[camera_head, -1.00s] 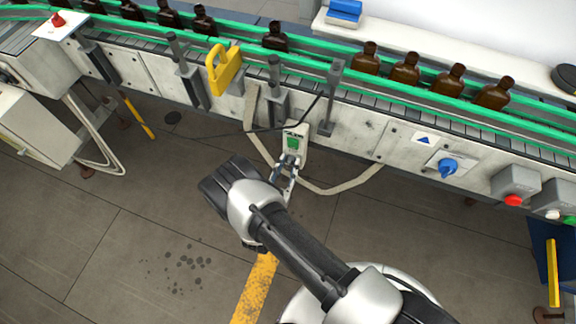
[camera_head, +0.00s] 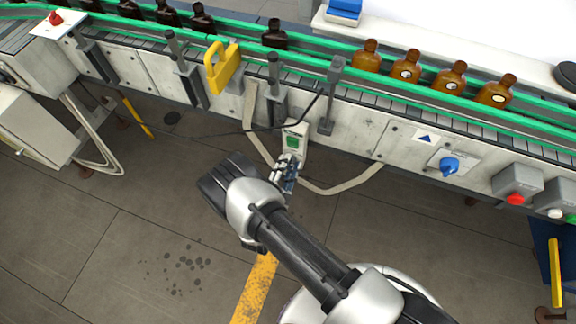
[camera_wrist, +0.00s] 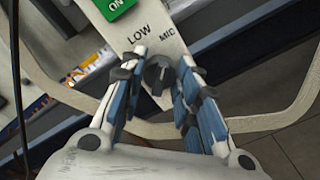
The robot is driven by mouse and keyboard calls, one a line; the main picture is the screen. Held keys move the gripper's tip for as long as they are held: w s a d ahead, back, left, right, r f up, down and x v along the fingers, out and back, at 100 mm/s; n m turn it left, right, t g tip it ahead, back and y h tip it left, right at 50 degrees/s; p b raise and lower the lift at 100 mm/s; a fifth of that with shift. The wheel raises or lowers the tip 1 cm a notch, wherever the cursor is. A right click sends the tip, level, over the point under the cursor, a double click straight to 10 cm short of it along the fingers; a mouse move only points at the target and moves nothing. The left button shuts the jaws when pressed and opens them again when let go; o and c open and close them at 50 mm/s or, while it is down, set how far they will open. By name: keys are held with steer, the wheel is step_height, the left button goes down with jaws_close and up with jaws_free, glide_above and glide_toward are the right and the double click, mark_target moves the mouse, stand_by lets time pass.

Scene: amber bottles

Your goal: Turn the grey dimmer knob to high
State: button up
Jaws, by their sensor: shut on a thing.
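The grey dimmer knob (camera_wrist: 157,72) shows in the wrist view between the two blue-padded fingers of my gripper (camera_wrist: 162,68), which are shut on it. It sits on a pale panel (camera_wrist: 130,12) with the printed words LOW and MID beside it and a green ON switch (camera_wrist: 115,6) above. No HIGH mark shows, and I cannot tell exactly where the knob points. In the head view my gripper (camera_head: 289,163) reaches the lower part of the panel (camera_head: 297,129), below the green switch (camera_head: 293,141), and covers the knob.
A conveyor (camera_head: 350,91) with green rails carries several amber bottles. A yellow padlock-shaped part (camera_head: 221,70) and posts stand along its front. A blue rotary switch (camera_head: 449,166) and red button (camera_head: 515,198) lie to the right. A pale strap (camera_head: 345,186) hangs around the panel.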

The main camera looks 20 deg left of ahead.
steer(key=shift+f+m, duration=0.1)
steer(key=shift+m, duration=7.3)
steer(key=o, duration=1.1)
steer(key=shift+c, duration=0.2)
steer(key=shift+s, duration=0.1)
steer(key=s, duration=1.1)
steer(key=shift+s+a, duration=0.4)
steer(key=shift+a, duration=0.05)
